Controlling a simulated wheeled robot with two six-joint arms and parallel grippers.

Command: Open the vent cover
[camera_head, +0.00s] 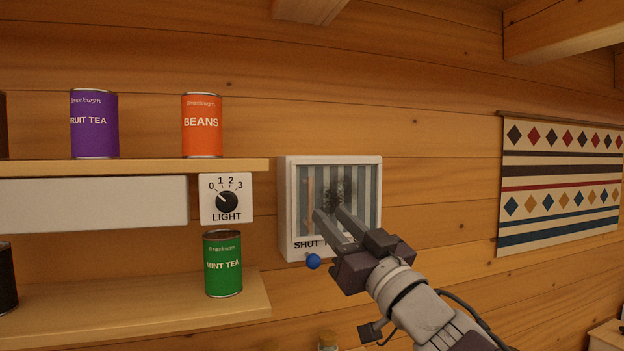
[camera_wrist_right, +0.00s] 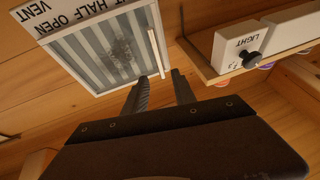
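The vent (camera_head: 287,210) is a white box on the log wall with a grey-and-white striped front and a dark patch in it. Its lower edge is lettered; "SHUT" shows in the head view, the rest is behind my gripper. The right wrist view shows the vent (camera_wrist_right: 90,18) upside down, with "HALF OPEN" and "VENT". A slim upright bar (camera_wrist_right: 157,53) stands at one side of the striped front, on the left in the head view (camera_head: 310,196). My right gripper (camera_head: 329,213) is open and empty before the vent, its fingertips (camera_wrist_right: 159,76) close to the bar's end. My left gripper is out of view.
A light dial (camera_head: 227,198) is left of the vent, between shelves holding tins, including beans (camera_head: 202,125) and mint tea (camera_head: 223,263). A small blue ball (camera_head: 313,261) shows by the vent's lower edge. A patterned hanging (camera_head: 560,185) is at right; the wall between is clear.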

